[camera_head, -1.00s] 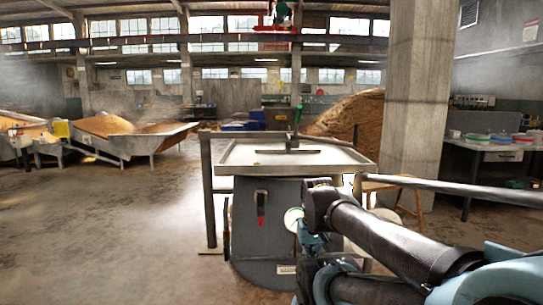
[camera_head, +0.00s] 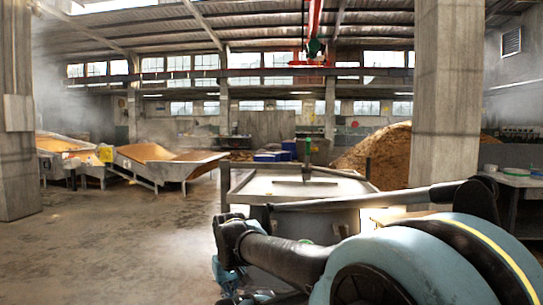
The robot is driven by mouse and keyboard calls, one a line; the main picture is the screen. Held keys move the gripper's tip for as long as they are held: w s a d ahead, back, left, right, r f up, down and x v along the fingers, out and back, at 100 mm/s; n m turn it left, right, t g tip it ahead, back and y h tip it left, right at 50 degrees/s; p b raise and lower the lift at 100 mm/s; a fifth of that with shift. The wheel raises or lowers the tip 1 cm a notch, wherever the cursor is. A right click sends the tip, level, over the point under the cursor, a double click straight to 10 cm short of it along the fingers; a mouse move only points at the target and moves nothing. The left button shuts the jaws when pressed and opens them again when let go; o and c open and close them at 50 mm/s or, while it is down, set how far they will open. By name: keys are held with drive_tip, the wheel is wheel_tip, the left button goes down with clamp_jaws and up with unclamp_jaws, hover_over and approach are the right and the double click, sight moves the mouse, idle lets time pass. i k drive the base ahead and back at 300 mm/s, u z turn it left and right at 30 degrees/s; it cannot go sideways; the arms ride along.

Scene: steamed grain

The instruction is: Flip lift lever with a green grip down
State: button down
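The lever's green grip (camera_head: 307,148) stands upright on a thin stem above the middle of a grey metal table (camera_head: 262,190). The stem's foot meets a dark bar lying on the table top. My arm's dark and teal links cross the lower right of the head view, in front of the table, and hide its front and right side. My gripper's fingers do not show, and no part of my arm visibly touches the lever.
Posts stand at the table's corners. A concrete pillar (camera_head: 445,100) rises behind it to the right, beside a brown grain heap (camera_head: 372,148). Grain troughs (camera_head: 170,165) stand at the left. A red crane (camera_head: 315,22) hangs overhead. The floor (camera_head: 120,235) at the left is clear.

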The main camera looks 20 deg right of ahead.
sight(307, 169)
drive_tip(key=u, duration=1.05)
drive_tip(key=i, duration=2.85)
drive_tip(key=z, duration=3.55)
